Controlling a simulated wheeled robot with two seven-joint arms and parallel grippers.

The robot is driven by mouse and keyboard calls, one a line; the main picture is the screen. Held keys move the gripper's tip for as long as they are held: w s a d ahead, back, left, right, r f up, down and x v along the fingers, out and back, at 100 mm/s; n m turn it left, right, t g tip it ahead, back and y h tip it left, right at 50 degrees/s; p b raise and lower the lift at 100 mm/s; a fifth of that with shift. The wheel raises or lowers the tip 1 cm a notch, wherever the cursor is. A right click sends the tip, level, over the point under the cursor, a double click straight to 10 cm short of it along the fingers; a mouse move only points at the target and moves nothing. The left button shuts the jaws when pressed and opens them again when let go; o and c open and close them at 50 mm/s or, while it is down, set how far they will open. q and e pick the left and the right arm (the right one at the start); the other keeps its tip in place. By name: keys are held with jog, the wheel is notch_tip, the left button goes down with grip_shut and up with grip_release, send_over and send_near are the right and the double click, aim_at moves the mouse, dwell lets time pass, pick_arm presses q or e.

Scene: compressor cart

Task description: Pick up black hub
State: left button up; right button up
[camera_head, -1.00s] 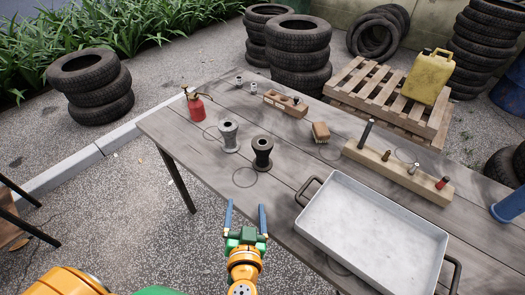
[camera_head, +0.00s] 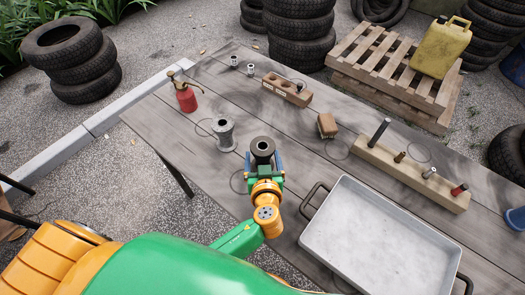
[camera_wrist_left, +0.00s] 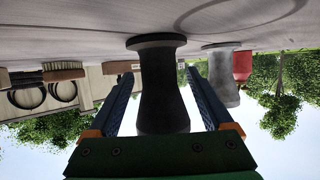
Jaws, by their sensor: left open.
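The black hub (camera_head: 262,149) is a dark spool with flared ends and a hole in its top, standing upright on the wooden table. In the left wrist view the black hub (camera_wrist_left: 163,88) stands between the two blue fingers, with a visible gap on each side. My left gripper (camera_head: 264,163) is open around the hub, and its wrist hides the hub's lower part in the head view. It also shows in the left wrist view (camera_wrist_left: 160,95). My right gripper is not in view.
A grey hub (camera_head: 224,134) stands just left of the black hub, with a red oil can (camera_head: 186,97) beyond. A metal tray (camera_head: 326,200) lies to the right.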

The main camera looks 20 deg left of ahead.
aim_at(262, 157)
pick_arm(q)
jog(key=shift+w+a+f, duration=0.1)
jog(key=shift+w+f, duration=0.1)
jog(key=shift+w, duration=0.15)
jog(key=shift+s+r, duration=0.1)
jog(key=shift+s, duration=0.1)
jog(key=c, duration=0.5)
grip_shut()
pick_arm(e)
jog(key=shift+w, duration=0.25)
pick_arm(q)
jog(key=shift+r, duration=0.1)
jog(key=r, duration=0.1)
jog(key=r+p, duration=0.1)
jog(key=r, duration=0.2)
jog(key=shift+s, duration=0.3)
jog(key=s+a+r+p, duration=0.1)
jog(key=s+a+r, duration=0.2)
jog(key=s+r, duration=0.5)
jog(key=s, duration=0.4)
jog(key=shift+s+a+r+p, duration=0.35)
jog(key=shift+s+a+r, duration=0.05)
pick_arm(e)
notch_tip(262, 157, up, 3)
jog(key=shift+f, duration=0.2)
